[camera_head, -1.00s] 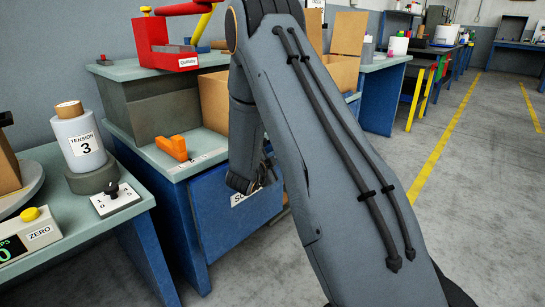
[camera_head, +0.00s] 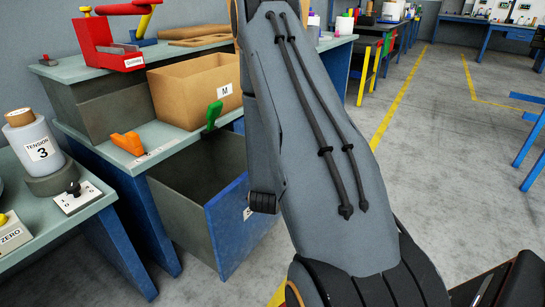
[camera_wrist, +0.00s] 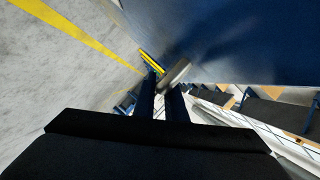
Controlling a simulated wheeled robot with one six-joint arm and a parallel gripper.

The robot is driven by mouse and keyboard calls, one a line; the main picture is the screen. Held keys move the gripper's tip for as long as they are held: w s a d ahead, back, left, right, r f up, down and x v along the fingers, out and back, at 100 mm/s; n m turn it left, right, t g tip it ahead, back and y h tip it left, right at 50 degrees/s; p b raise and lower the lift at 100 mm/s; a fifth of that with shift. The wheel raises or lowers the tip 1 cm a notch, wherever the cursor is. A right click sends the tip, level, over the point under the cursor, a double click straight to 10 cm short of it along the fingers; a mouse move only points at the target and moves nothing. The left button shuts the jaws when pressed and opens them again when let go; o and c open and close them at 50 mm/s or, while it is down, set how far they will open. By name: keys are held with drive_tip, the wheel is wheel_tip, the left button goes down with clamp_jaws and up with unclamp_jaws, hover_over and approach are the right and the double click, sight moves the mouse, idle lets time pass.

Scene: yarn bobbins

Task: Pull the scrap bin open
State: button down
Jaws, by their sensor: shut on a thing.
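The scrap bin (camera_head: 228,232) is a drawer under the middle bench. It stands pulled out, with its blue front away from the bench and its grey inside open to view. The inside looks empty as far as I can see. My arm covers the right part of the blue front and its label. In the wrist view the blue front (camera_wrist: 250,45) fills the top right. My gripper (camera_wrist: 164,90) is shut on the grey bar handle (camera_wrist: 177,73) of the bin. In the head view my gripper is hidden behind my arm.
Above the bin, the bench holds an orange lever (camera_head: 127,143), a green lever (camera_head: 212,115) and a cardboard box (camera_head: 195,90) marked M. Grey floor (camera_head: 420,180) lies free to the right.

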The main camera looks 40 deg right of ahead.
drive_tip(key=shift+s+d, duration=0.25)
drive_tip(key=shift+s, duration=0.3)
drive_tip(key=c, duration=2.1)
unclamp_jaws()
drive_tip(key=p+v, duration=0.1)
drive_tip(key=v, duration=0.6)
drive_tip(key=shift+s+a, duration=0.2)
drive_tip(key=shift+a, duration=0.15)
